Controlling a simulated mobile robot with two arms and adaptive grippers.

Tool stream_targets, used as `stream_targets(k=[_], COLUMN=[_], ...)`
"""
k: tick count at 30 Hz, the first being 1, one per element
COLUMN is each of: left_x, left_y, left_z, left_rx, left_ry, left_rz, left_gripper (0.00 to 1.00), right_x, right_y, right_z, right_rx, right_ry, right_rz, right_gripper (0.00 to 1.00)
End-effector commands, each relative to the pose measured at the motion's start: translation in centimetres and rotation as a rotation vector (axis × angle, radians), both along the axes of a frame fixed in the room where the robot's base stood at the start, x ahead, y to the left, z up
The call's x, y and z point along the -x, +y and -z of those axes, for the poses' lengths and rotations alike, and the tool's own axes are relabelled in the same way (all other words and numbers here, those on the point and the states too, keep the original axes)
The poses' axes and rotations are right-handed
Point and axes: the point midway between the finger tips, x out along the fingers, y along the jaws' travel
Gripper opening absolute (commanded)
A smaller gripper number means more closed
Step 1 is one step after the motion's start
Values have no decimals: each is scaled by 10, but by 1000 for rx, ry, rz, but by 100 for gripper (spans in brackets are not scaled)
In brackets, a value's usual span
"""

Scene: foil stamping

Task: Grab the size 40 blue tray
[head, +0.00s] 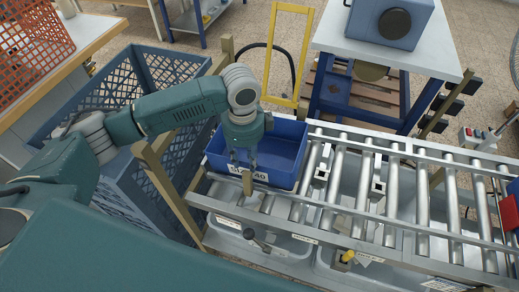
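The blue tray (285,150) sits at the left end of the roller conveyor. A white label (262,177) on its near wall reads size 40, with its middle partly covered. My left gripper (243,165) points down over the left part of the tray, at its near wall. Its two fingers look spread apart, one to each side of the label's middle. I cannot tell whether they touch the wall. My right gripper is out of view.
Steel rollers (393,195) run right from the tray, with rails along both sides. Grey bins (290,245) stand below. A large blue-grey crate (165,65) is at left, an orange crate (30,45) on a table. A white-topped table (440,60) stands behind the conveyor.

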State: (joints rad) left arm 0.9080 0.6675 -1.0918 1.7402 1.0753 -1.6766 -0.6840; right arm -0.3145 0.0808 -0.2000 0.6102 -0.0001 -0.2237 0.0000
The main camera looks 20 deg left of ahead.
Motion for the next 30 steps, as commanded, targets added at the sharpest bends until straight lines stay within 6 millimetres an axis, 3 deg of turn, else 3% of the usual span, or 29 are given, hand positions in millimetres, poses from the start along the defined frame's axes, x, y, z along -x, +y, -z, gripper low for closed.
stream_targets(k=[8,16,17,21,30], left_x=[4,3,3,3,2], left_y=[-4,-4,-4,-4,-4], left_z=[37,43,42,42,41], left_rx=[-1,0,0,0,1], left_ry=[3,0,0,0,-3], left_rz=[1,1,1,1,1], left_gripper=[31,31,29,1,0], right_x=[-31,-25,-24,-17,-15], right_y=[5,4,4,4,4], right_z=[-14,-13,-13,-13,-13], right_rx=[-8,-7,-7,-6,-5], right_ry=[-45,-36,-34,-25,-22], right_rz=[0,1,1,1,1], right_gripper=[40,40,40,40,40])
